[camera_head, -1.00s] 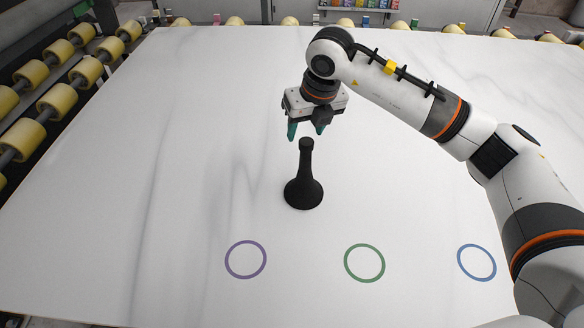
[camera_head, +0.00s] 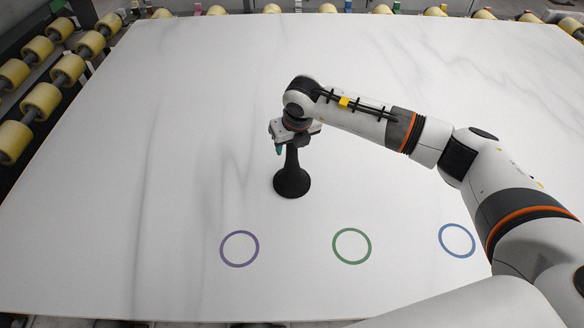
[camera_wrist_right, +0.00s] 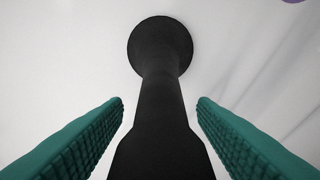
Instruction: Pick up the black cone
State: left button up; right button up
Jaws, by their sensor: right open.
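The black cone (camera_head: 292,182) stands upright on the white slab, with a wide round base and a narrow neck. Its top is hidden behind my right gripper in the head view. My right gripper (camera_head: 294,146) is over the cone's upper part. In the right wrist view the cone (camera_wrist_right: 160,110) lies between the two green fingers of the right gripper (camera_wrist_right: 160,112), with a gap on each side. The right gripper is open. My left gripper is not in view.
The white slab (camera_head: 110,220) is flat and mostly clear. A purple ring (camera_head: 239,264), a green ring (camera_head: 351,263) and a blue ring (camera_head: 457,256) are marked in front of the cone. Yellow rollers (camera_head: 41,101) line the left edge.

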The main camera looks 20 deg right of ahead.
jog(key=shift+w+f, duration=0.1)
jog(key=shift+f, duration=0.1)
jog(key=shift+r, duration=0.1)
grip_shut()
